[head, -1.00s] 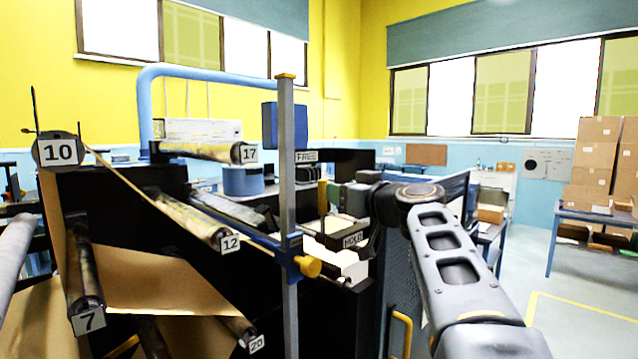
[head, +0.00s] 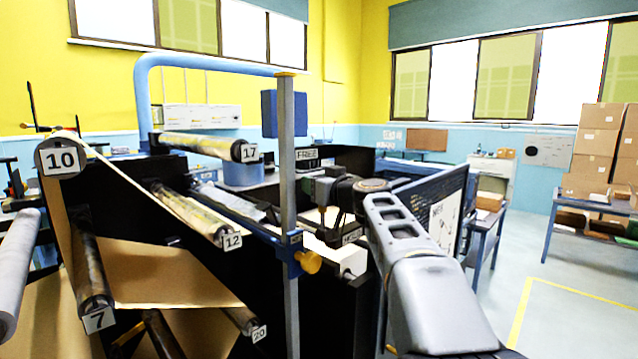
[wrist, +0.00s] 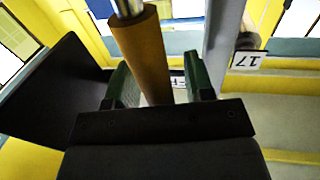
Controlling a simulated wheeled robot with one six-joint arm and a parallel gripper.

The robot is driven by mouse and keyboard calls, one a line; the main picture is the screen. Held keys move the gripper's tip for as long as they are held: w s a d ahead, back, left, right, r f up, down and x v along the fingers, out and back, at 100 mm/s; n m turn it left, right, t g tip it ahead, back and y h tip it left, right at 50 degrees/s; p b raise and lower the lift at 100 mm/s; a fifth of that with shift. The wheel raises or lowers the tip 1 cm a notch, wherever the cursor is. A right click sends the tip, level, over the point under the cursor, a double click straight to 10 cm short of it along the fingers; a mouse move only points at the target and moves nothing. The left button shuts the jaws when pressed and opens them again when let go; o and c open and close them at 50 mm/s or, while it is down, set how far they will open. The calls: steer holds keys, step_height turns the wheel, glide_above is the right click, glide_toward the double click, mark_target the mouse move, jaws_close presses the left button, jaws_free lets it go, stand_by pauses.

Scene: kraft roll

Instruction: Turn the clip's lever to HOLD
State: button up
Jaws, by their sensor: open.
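The lever's orange-brown grip (wrist: 140,45) on a metal rod shows in the wrist view, running between the two green fingers of my gripper (wrist: 158,65). My gripper is open around it; I cannot tell whether either finger touches it. In the head view my gripper (head: 322,187) is beside the machine's post, and it hides most of the lever. The clip itself is not clearly visible.
A grey upright post (head: 287,130) with a yellow knob (head: 309,262) stands close left of my gripper. Numbered rollers, such as roller 12 (head: 190,213), and brown paper fill the left. Floor at right is open.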

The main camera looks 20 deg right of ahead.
steer(key=shift+c, duration=0.5)
jaws_close()
steer(key=shift+f+b, duration=0.1)
steer(key=shift+b, duration=0.2)
